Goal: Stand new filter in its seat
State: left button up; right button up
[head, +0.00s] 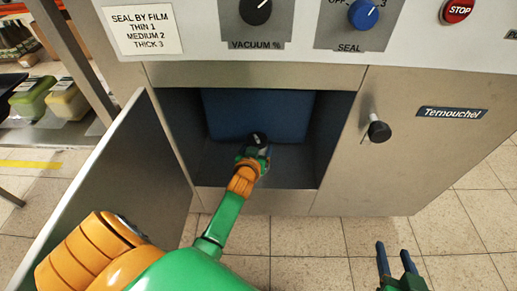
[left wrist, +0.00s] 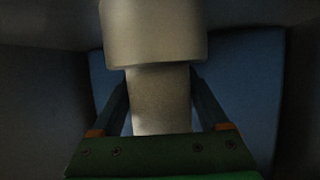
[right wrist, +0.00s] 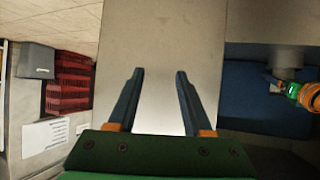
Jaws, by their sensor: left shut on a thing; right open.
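My left gripper (head: 256,154) is inside the open cabinet bay, shut on a pale cylinder, which I take to be the filter. In the left wrist view the filter (left wrist: 161,100) stands between the two fingers, with a wider pale cylindrical part (left wrist: 152,35) above it. I cannot tell whether that part belongs to the filter or to a fitting. The seat is not clearly seen, and the hand hides much of the filter in the head view. My right gripper (head: 397,262) is open and empty, outside and right of the bay; it also shows in the right wrist view (right wrist: 155,75).
The bay has a dark blue block or panel (head: 225,112) at its back. Its door (head: 115,170) stands open on the left, beside my left arm. A closed panel with a black knob (head: 379,131) is on the right. Tiled floor (head: 460,235) is clear at right.

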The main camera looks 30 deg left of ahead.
jog(key=shift+w+r, duration=0.1)
jog(key=shift+r, duration=0.05)
